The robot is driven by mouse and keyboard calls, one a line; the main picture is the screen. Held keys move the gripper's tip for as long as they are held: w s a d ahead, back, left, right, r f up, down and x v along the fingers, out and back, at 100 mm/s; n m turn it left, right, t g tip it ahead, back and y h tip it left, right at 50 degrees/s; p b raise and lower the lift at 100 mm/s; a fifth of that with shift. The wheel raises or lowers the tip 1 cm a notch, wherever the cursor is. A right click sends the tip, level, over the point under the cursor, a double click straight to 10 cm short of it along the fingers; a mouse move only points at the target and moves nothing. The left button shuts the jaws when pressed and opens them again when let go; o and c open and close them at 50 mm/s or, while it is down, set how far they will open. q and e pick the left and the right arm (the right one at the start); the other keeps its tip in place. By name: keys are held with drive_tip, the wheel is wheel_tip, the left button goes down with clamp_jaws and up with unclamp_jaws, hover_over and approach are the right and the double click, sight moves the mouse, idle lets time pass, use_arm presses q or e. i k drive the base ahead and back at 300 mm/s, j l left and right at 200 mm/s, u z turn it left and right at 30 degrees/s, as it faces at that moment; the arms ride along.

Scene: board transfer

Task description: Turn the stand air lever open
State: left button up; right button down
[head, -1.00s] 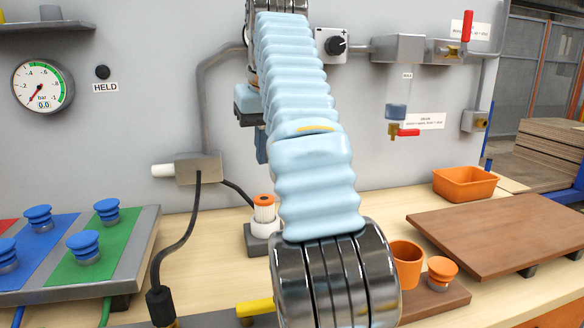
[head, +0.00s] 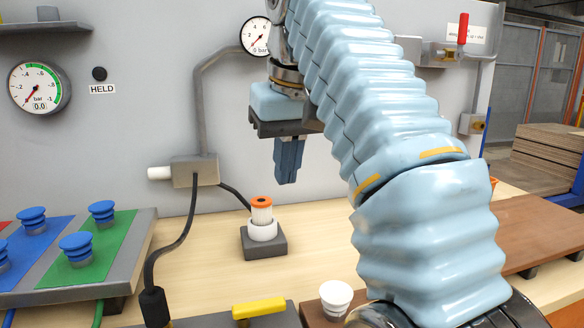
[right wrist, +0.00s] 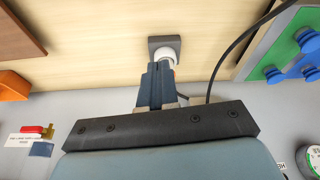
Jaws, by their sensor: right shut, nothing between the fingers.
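A red lever (head: 463,28) stands upright on a valve at the upper right of the wall panel in the head view. A label beside it is too small to read fully. My right gripper (head: 287,182) hangs fingers down in front of the panel, well left of this lever and apart from it. Its dark blue fingers are shut and empty. In the right wrist view the shut fingers (right wrist: 158,68) show against the table. My left gripper is out of view.
A white and orange filter (head: 262,215) stands on a dark block below the fingers. A grey junction box (head: 195,171) with black cables is to its left. A yellow handle (head: 259,308) and a white cup (head: 336,297) are in front. My right arm hides the panel's middle right.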

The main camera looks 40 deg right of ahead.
sight(462, 27)
drive_tip(key=k, duration=1.5)
